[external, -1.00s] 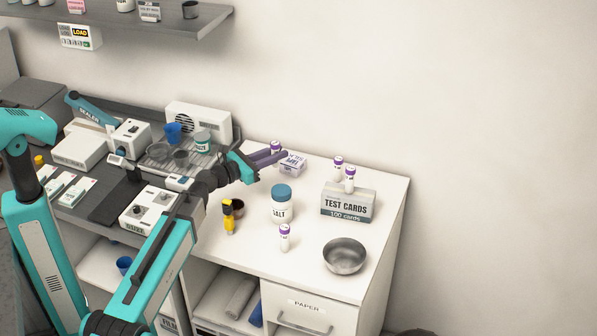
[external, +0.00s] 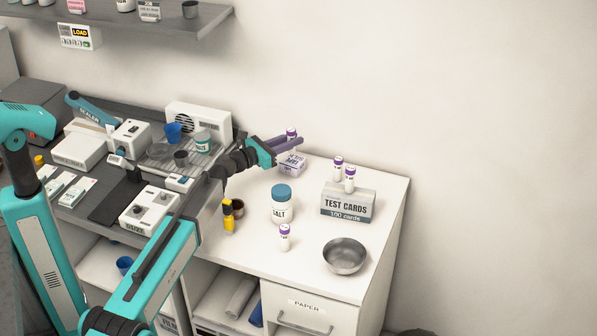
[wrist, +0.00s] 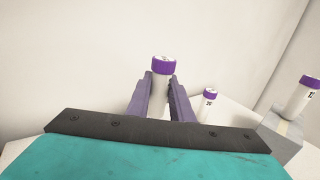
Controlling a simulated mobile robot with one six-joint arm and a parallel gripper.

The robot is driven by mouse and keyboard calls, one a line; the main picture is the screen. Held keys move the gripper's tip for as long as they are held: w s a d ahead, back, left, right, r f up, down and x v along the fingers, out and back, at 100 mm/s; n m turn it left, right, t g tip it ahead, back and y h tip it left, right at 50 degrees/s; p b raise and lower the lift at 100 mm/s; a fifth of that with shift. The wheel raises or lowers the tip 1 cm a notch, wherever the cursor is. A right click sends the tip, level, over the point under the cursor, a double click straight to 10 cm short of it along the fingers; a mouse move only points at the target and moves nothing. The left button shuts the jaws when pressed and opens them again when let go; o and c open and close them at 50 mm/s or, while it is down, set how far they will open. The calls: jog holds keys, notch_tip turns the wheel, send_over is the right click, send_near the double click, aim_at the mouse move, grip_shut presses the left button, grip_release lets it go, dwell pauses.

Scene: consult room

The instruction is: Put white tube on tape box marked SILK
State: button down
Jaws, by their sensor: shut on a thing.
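My gripper (external: 289,143) is shut on a white tube with a purple cap (external: 291,133), held upright near the back wall. The tube also shows between the fingers in the wrist view (wrist: 162,77); its lower part is hidden. A small white box with purple lettering (external: 291,166) lies just below the fingers in the external view; its label is turned and too small to read surely. I cannot tell whether the tube touches it or is directly over it. The box is not visible in the wrist view.
A TEST CARDS box (external: 347,205) stands right with a purple-capped tube (external: 349,180) on it and another (external: 338,165) behind. A SALT jar (external: 282,206), a third tube (external: 285,237), a yellow bottle (external: 228,218) and a metal bowl (external: 344,256) stand nearer the front.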

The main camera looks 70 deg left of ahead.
jog(key=shift+w+a, duration=0.1)
jog(key=shift+w, duration=0.05)
jog(key=shift+w+a, duration=0.25)
jog(key=shift+w, duration=0.05)
jog(key=shift+f, duration=1.8)
jog(key=shift+f, duration=0.15)
jog(key=c, duration=1.6)
grip_release()
jog(key=shift+o, duration=0.2)
jog(key=shift+s, duration=0.1)
jog(key=shift+s+d+b, duration=0.2)
jog(key=shift+s+d, duration=0.2)
jog(key=shift+s, duration=1.55)
jog(key=shift+s+d+b, duration=0.25)
jog(key=shift+s+d, duration=0.1)
jog(key=shift+s, duration=1.55)
jog(key=shift+s+d+b, duration=0.2)
jog(key=shift+s+d, duration=0.2)
jog(key=shift+s, duration=1.55)
jog(key=shift+r, duration=0.2)
